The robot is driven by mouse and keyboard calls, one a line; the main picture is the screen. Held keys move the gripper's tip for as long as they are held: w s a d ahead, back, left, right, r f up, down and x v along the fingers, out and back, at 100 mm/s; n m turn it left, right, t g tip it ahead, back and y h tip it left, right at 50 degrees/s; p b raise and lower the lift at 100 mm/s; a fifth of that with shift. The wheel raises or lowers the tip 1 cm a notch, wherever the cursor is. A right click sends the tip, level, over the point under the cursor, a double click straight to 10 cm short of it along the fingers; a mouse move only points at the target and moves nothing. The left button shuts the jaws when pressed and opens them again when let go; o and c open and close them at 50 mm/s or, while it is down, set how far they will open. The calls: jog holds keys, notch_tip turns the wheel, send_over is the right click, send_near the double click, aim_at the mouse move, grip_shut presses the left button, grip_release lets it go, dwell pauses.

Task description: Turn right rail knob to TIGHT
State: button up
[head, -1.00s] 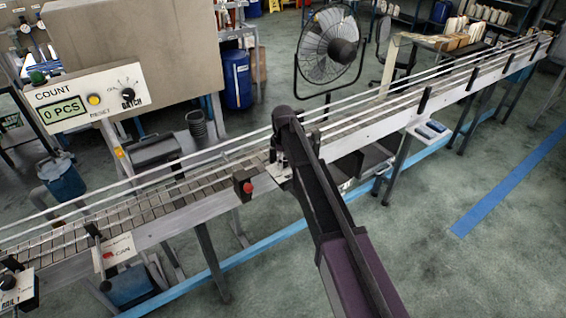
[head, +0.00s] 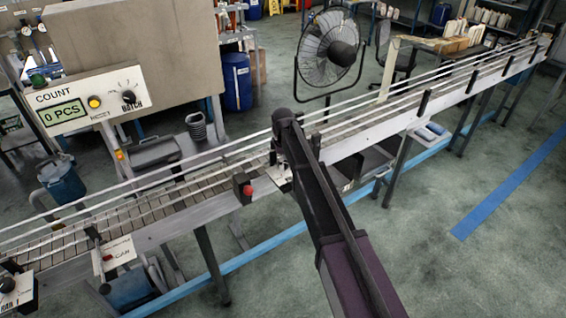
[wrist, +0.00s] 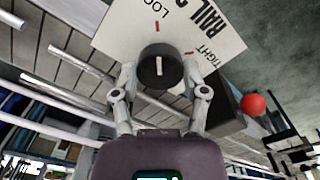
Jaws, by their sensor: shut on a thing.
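The rail knob (wrist: 160,67) is a round black knob with a white pointer line, on a white plate (wrist: 108,32) marked "RAIL 2" in the wrist view. The plate has a red mark beside a partly cut-off word starting "LO" and another beside "TIGHT". The white line points up the picture, roughly toward the "LO" mark and away from the "TIGHT" mark. My gripper (wrist: 160,76) is shut on the knob, with one finger at each side. In the head view my arm hides the knob, and only part of the white plate (head: 279,177) shows at the conveyor's edge.
The conveyor (head: 150,205) with its rails runs across the view. A black box with a red button (head: 243,188) sits on its near side, left of my arm; the red button also shows in the wrist view (wrist: 253,104). A fan (head: 329,50) stands behind. The floor at right is open.

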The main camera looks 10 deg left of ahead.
jog(key=shift+s+m, duration=0.1)
jog(key=shift+m, duration=0.3)
jog(key=m, duration=0.3)
jog(key=shift+m, duration=0.3)
jog(key=m, duration=0.4)
jog(key=shift+d, duration=0.1)
jog(key=m, duration=0.9)
jog(key=shift+m, duration=0.3)
jog(key=o, duration=1.2)
jog(key=shift+c, duration=0.2)
